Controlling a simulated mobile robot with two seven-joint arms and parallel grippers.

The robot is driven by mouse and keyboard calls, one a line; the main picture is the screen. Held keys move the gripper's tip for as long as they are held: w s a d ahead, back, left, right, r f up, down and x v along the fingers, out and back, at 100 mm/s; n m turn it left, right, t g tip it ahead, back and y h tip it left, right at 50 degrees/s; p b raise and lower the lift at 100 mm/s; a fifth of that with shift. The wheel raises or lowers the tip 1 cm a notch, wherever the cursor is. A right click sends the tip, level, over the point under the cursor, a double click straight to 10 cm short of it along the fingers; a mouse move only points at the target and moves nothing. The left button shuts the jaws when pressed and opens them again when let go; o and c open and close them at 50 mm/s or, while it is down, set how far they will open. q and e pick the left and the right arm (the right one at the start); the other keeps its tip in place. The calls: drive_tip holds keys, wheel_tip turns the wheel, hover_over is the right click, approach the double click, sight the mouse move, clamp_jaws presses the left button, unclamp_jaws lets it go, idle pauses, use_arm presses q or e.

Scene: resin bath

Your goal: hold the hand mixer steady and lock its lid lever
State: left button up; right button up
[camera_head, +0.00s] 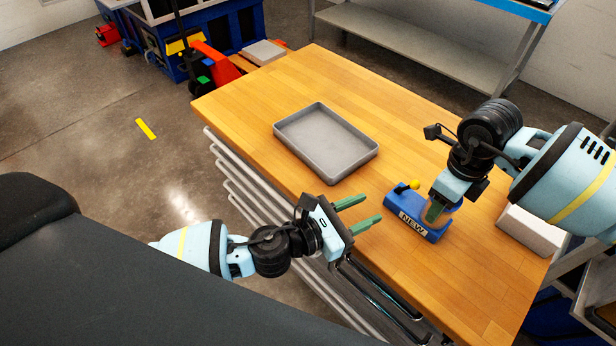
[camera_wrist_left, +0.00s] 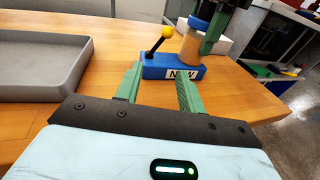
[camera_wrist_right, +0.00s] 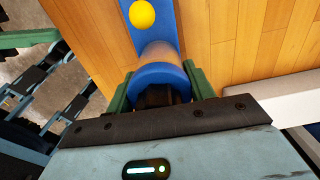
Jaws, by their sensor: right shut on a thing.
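The hand mixer has a blue base (camera_head: 402,207) with a "NEW" label, standing on the wooden table. Its tan cylinder (camera_wrist_left: 188,48) has a blue cap (camera_wrist_right: 160,80). The lid lever, a black rod with a yellow knob (camera_head: 414,184), rises tilted at the base's left end; the knob also shows in the left wrist view (camera_wrist_left: 167,32) and right wrist view (camera_wrist_right: 142,14). My right gripper (camera_head: 437,211) is shut on the mixer's cylinder, one finger on each side. My left gripper (camera_head: 371,208) is open and empty, left of the mixer and apart from it.
An empty grey tray (camera_head: 327,146) lies on the table (camera_head: 250,98) left of and behind the mixer. A white block (camera_head: 532,230) is at the right, beyond my right gripper. The wood between my left gripper and the mixer is clear.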

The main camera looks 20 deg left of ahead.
use_arm(q)
drive_tip(key=a+g, duration=0.1)
drive_tip(key=w+a+m+g+h, duration=0.1)
drive_tip(key=a, duration=0.1)
drive_tip(key=a+f+m, duration=0.1)
drive_tip(key=a, duration=0.1)
drive_tip(key=shift+w+g, duration=0.15)
drive_tip(key=shift+g, duration=0.25)
drive_tip(key=shift+m+g+h, duration=0.7)
drive_tip(key=shift+g+h, duration=0.2)
drive_tip(key=a, duration=0.2)
drive_tip(key=a+r, duration=0.1)
drive_tip(key=w+a+r, duration=0.1)
drive_tip(key=a, duration=0.1)
drive_tip(key=shift+a, duration=0.35)
drive_tip(key=shift+a+r+h, duration=0.3)
drive_tip(key=shift+a+r, duration=0.2)
drive_tip(key=shift+a, duration=0.1)
use_arm(e)
drive_tip(key=o, duration=1.3)
drive_tip(key=shift+r, duration=0.15)
wheel_tip(320, 180, up, 12)
drive_tip(key=shift+f, duration=0.1)
